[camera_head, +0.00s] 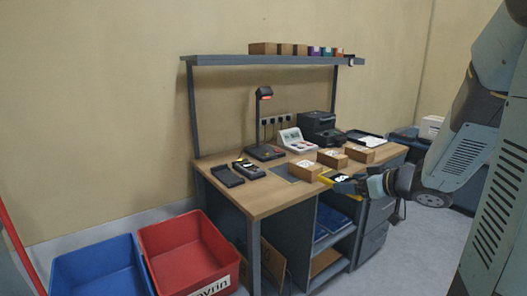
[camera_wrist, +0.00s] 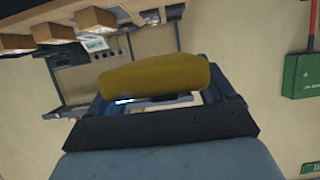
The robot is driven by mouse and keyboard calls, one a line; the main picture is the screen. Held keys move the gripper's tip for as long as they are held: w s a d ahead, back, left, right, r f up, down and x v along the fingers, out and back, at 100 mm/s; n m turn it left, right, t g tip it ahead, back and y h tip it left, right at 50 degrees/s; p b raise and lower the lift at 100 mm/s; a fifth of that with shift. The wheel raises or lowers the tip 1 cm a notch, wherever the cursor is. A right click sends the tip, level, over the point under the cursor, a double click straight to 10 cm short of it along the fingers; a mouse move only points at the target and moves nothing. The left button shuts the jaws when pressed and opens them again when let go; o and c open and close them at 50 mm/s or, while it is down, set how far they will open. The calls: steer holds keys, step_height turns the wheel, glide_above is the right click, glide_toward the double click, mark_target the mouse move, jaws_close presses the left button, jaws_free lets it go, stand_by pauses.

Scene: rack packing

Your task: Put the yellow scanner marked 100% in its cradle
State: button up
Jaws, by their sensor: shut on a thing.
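My gripper (camera_head: 345,184) is at the front edge of the workbench, shut on a yellow scanner (camera_head: 326,181). The scanner also shows in the wrist view (camera_wrist: 155,76), lying across between the fingers; no 100% marking is readable on it. On the left part of the bench lies a flat black tray-like holder (camera_head: 227,176) that looks empty. Beside it is a dark cradle-like unit (camera_head: 249,169) with small coloured details. I cannot tell for certain which is the scanner's cradle. The held scanner is apart from both, to their right.
Cardboard boxes (camera_head: 305,170) stand on the bench near my gripper. A scanner stand (camera_head: 264,122), a white device (camera_head: 296,141) and a black printer (camera_head: 321,129) stand behind. A shelf (camera_head: 270,60) runs above. Red (camera_head: 187,255) and blue (camera_head: 94,268) bins are on the floor.

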steer(key=shift+s, duration=0.35)
steer(key=w, duration=0.3)
steer(key=shift+w+f, duration=0.15)
steer(key=shift+f, duration=0.15)
steer(key=w+f+m+t+h, duration=0.2)
steer(key=w+f+m+h, duration=0.3)
steer(key=w+f, duration=1)
steer(key=s+f+m+h, duration=0.1)
steer(key=s+f, duration=0.2)
steer(key=f, duration=0.6)
steer(key=s+f+m+h, duration=0.1)
steer(key=s+f, duration=0.3)
steer(key=f, duration=0.6)
steer(key=shift+s+a+f+t+h, duration=0.25)
steer(key=shift+s+t+h, duration=0.05)
steer(key=shift+t+h, duration=0.1)
